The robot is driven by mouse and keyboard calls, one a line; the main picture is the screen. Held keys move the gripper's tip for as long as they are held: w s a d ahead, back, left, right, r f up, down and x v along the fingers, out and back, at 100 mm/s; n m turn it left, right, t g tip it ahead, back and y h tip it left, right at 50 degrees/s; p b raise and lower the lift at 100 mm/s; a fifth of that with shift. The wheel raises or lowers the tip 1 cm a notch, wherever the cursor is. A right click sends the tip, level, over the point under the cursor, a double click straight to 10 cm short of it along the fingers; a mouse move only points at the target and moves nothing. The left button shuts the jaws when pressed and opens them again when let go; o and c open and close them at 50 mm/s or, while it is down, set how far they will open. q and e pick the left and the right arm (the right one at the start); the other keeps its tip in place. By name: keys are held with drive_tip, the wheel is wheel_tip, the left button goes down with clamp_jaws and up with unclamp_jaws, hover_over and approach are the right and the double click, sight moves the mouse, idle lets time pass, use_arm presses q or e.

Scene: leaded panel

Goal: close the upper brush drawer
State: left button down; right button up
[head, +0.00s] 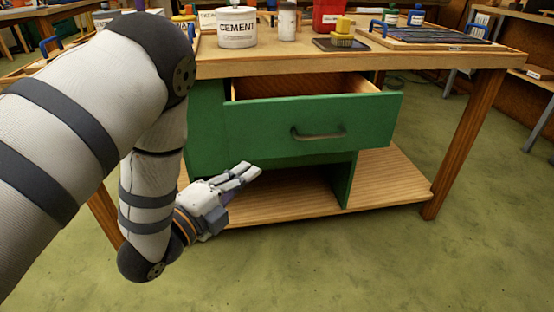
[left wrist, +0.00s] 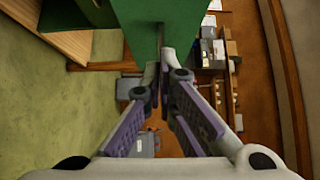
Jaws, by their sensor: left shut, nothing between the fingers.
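The upper brush drawer (head: 310,122) has a green front with a dark bar handle (head: 318,134) and stands pulled out of the green cabinet under the workbench. Its wooden inside shows above the front. My left gripper (head: 252,172) is shut and empty, below the left part of the drawer front, its fingers pointing right. In the left wrist view its fingertips (left wrist: 164,62) meet close to a green surface; I cannot tell whether they touch it. My right gripper is in neither view.
A low wooden shelf (head: 390,180) lies under the drawer. The green floor (head: 350,260) in front is clear.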

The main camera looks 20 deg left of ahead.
use_arm(q)
approach(283, 132)
drive_tip(key=d, duration=0.3)
drive_tip(key=shift+w+a+b, duration=0.2)
drive_tip(key=shift+w+a, duration=0.15)
drive_tip(key=shift+w, duration=0.4)
drive_tip(key=shift+w+a+b, duration=0.15)
drive_tip(key=shift+w+a, duration=0.15)
drive_tip(key=shift+w, duration=0.5)
drive_tip(key=shift+w+a+b, duration=0.2)
drive_tip(key=shift+w+a, duration=0.15)
drive_tip(key=shift+w, duration=0.4)
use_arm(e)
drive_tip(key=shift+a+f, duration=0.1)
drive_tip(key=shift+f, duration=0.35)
